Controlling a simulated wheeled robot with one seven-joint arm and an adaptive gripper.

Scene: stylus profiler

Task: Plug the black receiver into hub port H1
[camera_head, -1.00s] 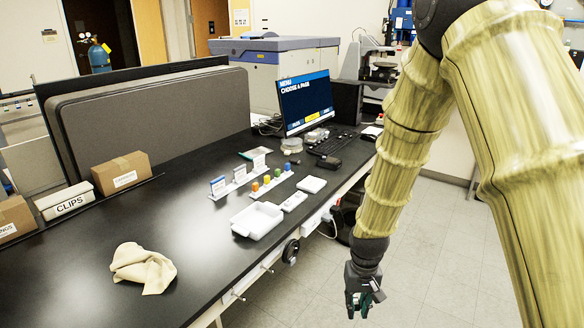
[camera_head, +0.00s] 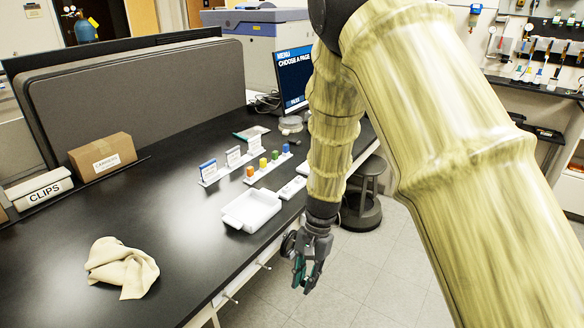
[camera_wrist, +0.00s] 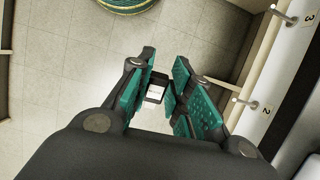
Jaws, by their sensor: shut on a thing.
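My gripper (camera_head: 307,282) hangs pointing down beside the front edge of the bench, out over the floor. In the wrist view my gripper (camera_wrist: 158,84) has its teal-padded fingers closed around a small black receiver (camera_wrist: 153,98) with a pale label on its face. The receiver is too small to make out in the head view. Small white boxes (camera_head: 291,188) lie on the bench right of the white tray, partly behind my arm. I cannot tell whether one is the hub, and port H1 cannot be read.
The white tray (camera_head: 235,219) sits near the bench's front edge. Upright cards (camera_head: 208,171) and coloured pieces (camera_head: 250,173) stand behind it. A beige cloth (camera_head: 122,268) lies at left. A monitor (camera_head: 293,76) stands at the back. A dark stool (camera_head: 362,205) stands right of my arm.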

